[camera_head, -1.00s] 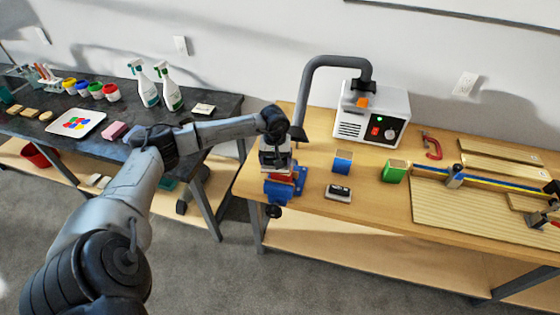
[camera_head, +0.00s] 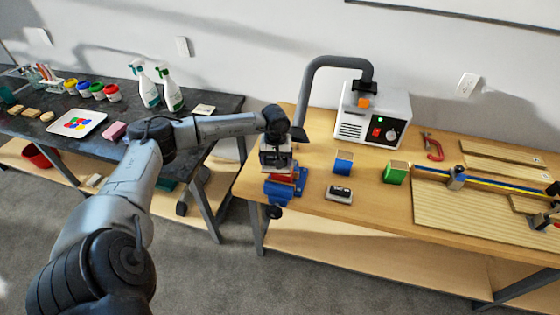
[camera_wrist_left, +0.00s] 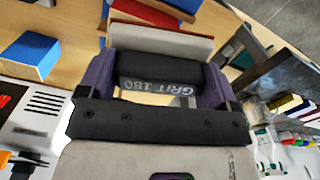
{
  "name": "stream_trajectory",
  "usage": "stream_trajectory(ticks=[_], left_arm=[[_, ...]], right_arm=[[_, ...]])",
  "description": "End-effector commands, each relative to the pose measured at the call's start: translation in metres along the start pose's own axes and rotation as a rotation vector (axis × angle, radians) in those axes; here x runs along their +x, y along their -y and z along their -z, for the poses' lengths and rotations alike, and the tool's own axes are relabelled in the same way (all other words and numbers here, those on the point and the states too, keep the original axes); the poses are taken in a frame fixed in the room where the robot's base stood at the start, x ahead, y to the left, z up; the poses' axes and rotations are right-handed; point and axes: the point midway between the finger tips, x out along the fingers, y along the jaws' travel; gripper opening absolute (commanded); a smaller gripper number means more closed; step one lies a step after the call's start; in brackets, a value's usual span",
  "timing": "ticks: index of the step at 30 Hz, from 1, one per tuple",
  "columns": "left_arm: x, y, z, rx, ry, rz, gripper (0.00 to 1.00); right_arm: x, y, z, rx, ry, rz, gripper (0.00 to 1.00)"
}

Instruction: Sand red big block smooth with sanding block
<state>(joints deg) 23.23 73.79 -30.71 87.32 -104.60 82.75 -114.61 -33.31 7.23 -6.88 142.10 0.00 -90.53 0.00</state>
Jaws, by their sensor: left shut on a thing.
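The red big block (camera_head: 281,178) sits in a blue vise (camera_head: 283,190) at the left front of the wooden bench, mostly hidden under my gripper. In the left wrist view the red block (camera_wrist_left: 150,12) shows beyond the sanding tool. My left gripper (camera_head: 276,158) is directly over the vise. It is shut on the sanding block (camera_wrist_left: 158,75), whose dark grip reads "GRIT 180" between the two purple fingers. The sanding block's pale base is close to the red block; whether they touch is unclear. My right gripper is not in view.
A blue block (camera_head: 343,162), a green block (camera_head: 396,172) and a second black-and-white block tool (camera_head: 339,192) stand right of the vise. A white machine with a grey hose (camera_head: 372,118) stands behind. A dark paint table (camera_head: 60,132) is at the left.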

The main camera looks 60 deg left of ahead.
Motion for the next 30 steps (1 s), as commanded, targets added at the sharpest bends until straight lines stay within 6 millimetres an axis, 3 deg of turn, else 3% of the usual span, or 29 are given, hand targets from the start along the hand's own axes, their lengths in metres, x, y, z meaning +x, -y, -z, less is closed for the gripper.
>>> stream_trajectory(ticks=[2,4,18,30], left_arm=[[-0.006,0.003,0.0,0.0,0.0,0.004,0.54],[-0.025,0.004,0.001,-0.001,-0.003,0.002,0.54],[-0.072,0.011,0.001,-0.012,-0.002,0.002,0.54],[-0.082,0.013,0.001,-0.015,0.0,0.002,0.54]], right_arm=[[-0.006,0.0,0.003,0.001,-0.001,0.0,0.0],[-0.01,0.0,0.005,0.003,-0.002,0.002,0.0],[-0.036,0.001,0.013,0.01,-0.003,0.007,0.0],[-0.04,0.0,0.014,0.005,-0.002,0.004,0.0]])
